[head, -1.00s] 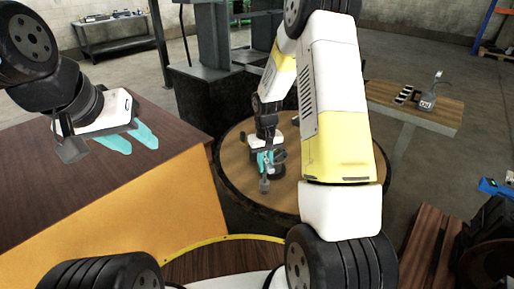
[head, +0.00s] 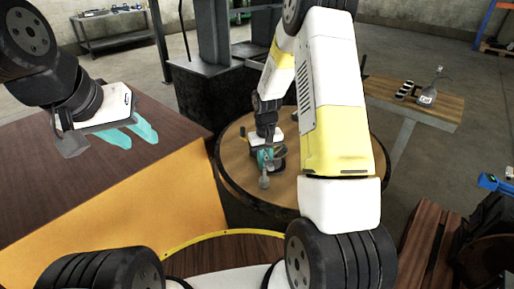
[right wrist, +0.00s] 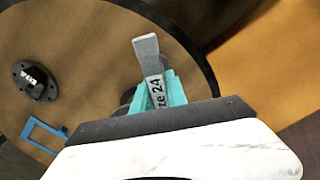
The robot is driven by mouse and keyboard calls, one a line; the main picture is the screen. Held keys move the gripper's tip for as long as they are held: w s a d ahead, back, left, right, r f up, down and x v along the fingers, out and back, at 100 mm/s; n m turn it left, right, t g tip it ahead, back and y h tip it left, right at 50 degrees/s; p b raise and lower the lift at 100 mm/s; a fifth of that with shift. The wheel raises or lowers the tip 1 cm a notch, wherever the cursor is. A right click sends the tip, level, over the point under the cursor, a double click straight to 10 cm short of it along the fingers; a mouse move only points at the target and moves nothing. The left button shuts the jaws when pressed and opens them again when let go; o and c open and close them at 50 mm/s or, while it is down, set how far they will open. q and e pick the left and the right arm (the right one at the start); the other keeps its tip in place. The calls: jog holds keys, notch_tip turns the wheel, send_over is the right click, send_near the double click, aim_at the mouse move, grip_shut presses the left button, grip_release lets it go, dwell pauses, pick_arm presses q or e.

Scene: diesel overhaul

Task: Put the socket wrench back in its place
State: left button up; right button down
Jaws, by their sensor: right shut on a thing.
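My right gripper (head: 265,158) is over the round wooden table, its teal fingers shut on a grey metal tool (head: 264,182). In the right wrist view my right gripper (right wrist: 158,95) holds this tool (right wrist: 147,50), which carries a label reading "ze 24"; its flat grey end sticks out past the fingertips. It appears to be the socket wrench, but its other end is hidden behind the gripper. My left gripper (head: 130,134) is empty above the brown tabletop at left, its two teal fingers apart.
The round table (head: 237,180) has a dark rim. In the right wrist view a black round base (right wrist: 35,80) and a blue frame (right wrist: 43,137) lie on it. A brown-topped, orange-sided bench (head: 60,190) stands at left. A small wooden table (head: 440,105) at right holds a flask (head: 427,97).

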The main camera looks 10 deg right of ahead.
jog(key=shift+f, duration=0.65)
jog(key=c, duration=1.3)
grip_release()
jog(key=shift+o, duration=0.2)
jog(key=o, duration=0.6)
jog(key=shift+f, duration=0.1)
jog(key=shift+r, duration=4.55)
